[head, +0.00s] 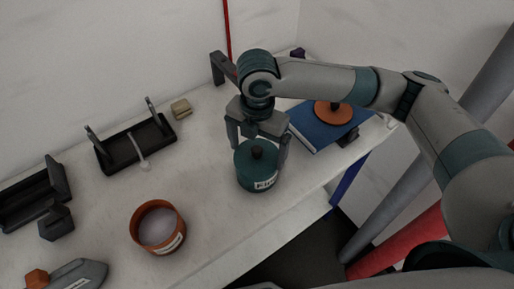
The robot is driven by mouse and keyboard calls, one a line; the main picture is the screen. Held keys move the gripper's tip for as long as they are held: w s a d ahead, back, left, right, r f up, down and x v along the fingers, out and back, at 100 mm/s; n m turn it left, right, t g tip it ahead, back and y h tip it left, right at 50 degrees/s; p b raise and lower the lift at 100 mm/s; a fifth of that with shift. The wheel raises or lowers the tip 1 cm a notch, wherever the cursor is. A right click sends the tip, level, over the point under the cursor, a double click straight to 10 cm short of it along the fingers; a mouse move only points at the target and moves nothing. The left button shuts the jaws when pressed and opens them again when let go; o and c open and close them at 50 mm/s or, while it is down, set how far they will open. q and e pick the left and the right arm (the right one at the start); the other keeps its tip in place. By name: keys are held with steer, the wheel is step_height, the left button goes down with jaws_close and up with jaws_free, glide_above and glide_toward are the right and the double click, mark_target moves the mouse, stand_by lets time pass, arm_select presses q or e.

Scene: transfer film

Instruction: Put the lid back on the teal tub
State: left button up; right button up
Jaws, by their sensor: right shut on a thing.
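The teal tub (258,182) stands upright near the front edge of the worktop, with a white label partly readable on its front. A teal lid (246,154) with a dark knob sits over its mouth, and no gap shows between them. My right gripper (258,152) comes down from above, with one finger on each side of the lid and the knob between them. It is shut on the lid's sides; the exact contact is partly hidden by the fingers. My left gripper is not in view.
An open orange tub (158,227) stands to the left. An orange lid (333,113) lies on a blue book (313,130) at right. A black rack (137,146), a beige block (181,109) and a grey tool (75,274) are also on the worktop. Bare surface surrounds the orange tub.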

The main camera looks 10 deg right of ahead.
steer(key=shift+p, duration=0.4)
stand_by(0.3)
stand_by(0.4)
steer(key=o, duration=0.7)
steer(key=shift+r+p, duration=3.5)
steer(key=shift+p, duration=0.25)
steer(key=shift+c, duration=0.6)
jaws_close()
